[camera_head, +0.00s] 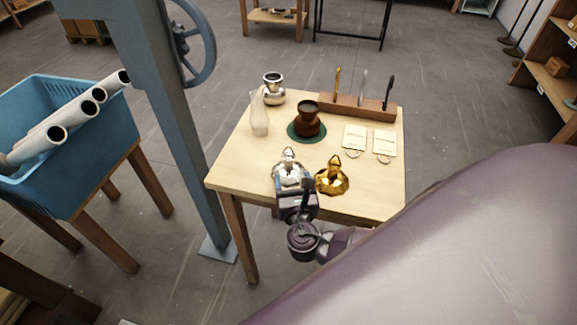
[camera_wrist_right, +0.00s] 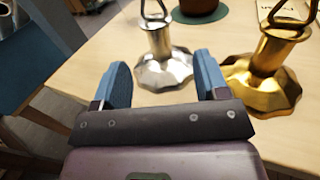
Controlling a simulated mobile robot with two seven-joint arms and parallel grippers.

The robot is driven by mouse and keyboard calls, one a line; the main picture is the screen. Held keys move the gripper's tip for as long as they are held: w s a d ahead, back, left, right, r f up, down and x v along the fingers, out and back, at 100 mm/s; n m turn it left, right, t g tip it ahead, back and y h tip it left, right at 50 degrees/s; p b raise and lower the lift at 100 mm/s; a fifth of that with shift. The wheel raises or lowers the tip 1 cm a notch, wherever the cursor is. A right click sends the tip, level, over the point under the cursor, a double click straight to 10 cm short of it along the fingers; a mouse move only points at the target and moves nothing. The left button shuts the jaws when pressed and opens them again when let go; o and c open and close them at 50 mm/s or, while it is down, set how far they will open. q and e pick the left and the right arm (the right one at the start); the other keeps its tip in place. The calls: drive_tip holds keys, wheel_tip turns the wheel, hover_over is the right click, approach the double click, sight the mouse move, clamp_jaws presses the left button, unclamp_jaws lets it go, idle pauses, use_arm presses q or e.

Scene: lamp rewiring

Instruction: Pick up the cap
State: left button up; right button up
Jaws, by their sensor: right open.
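A silver cap (camera_head: 289,169) with a scalloped base and a loop on top stands upright near the table's front edge. It also shows in the right wrist view (camera_wrist_right: 161,65), ahead of and between the finger lines. A similar gold cap (camera_head: 332,175) stands just right of it, and in the right wrist view (camera_wrist_right: 262,75) it is beside the right finger. My right gripper (camera_head: 292,186) is open and empty at the table's front edge, its blue fingers (camera_wrist_right: 162,75) pointing at the silver cap. It partly hides the silver cap's base in the head view. My left gripper is not in view.
On the wooden table (camera_head: 236,172) are a brown pot on a green mat (camera_head: 294,135), a clear glass vessel (camera_head: 259,122), a silver vase (camera_head: 274,90), two labelled cards (camera_head: 355,137) and a tool rack (camera_head: 345,108). A blue crate (camera_head: 95,150) and a grey post (camera_head: 180,120) stand left.

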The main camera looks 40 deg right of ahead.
sight(289, 163)
drive_tip(key=shift+w+d, duration=0.35)
drive_tip(key=shift+w, duration=0.3)
drive_tip(key=shift+p+x, duration=0.45)
drive_tip(key=shift+x, duration=2.2)
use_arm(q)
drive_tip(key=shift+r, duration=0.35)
use_arm(e)
drive_tip(key=shift+r, duration=0.15)
drive_tip(key=shift+a, duration=0.1)
drive_tip(key=c, duration=1)
drive_tip(key=shift+c, duration=0.3)
drive_tip(key=shift+r, duration=0.15)
use_arm(q)
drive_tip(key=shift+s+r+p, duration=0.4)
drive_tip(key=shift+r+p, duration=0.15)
drive_tip(key=shift+p, duration=0.65)
use_arm(e)
wheel_tip(289, 163, up, 20)
